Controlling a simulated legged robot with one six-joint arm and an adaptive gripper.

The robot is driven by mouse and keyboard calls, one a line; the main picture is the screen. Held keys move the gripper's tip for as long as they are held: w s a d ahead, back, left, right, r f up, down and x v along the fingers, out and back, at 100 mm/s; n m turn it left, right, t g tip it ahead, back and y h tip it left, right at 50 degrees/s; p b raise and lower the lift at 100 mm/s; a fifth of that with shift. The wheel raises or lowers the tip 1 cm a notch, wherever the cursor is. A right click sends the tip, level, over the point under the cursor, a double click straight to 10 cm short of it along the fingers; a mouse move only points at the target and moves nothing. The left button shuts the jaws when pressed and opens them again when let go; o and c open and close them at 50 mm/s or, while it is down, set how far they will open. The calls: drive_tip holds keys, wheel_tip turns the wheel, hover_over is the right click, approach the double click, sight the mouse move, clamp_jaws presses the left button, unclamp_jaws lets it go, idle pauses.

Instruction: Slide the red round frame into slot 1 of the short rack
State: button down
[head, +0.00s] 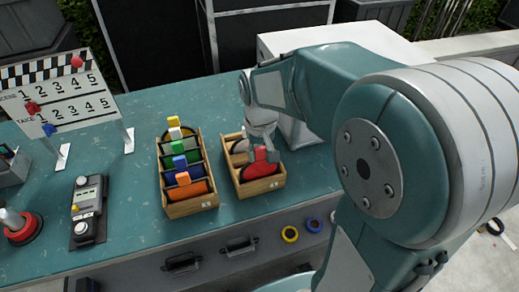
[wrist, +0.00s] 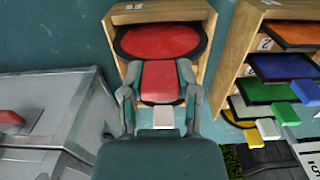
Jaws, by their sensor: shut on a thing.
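The red round frame (head: 262,172) is at the near end of the short rack (head: 262,188), the right one of two wooden racks. In the wrist view its red disc (wrist: 158,40) with a dark rim lies between the rack's side walls (wrist: 207,40). My gripper (wrist: 158,72) is shut on the frame's red tab, with a finger on each side. In the head view my gripper (head: 262,140) is over the rack and hides part of it. I cannot read the slot number or tell how deep the frame sits.
The longer rack (head: 190,207) to the left holds several coloured frames. A clapperboard (head: 55,95), a handheld meter (head: 88,210) and a red-based joystick (head: 20,228) stand farther left. A pale case (head: 297,125) is close behind on the right.

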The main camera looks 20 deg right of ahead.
drive_tip(key=shift+f, duration=1.05)
drive_tip(key=shift+c, duration=1.3)
unclamp_jaws()
drive_tip(key=shift+r, duration=0.1)
wheel_tip(320, 180, up, 12)
drive_tip(key=shift+f, duration=0.15)
drive_tip(key=s+t, duration=0.5)
drive_tip(key=s, duration=0.9)
drive_tip(key=shift+t, duration=0.3)
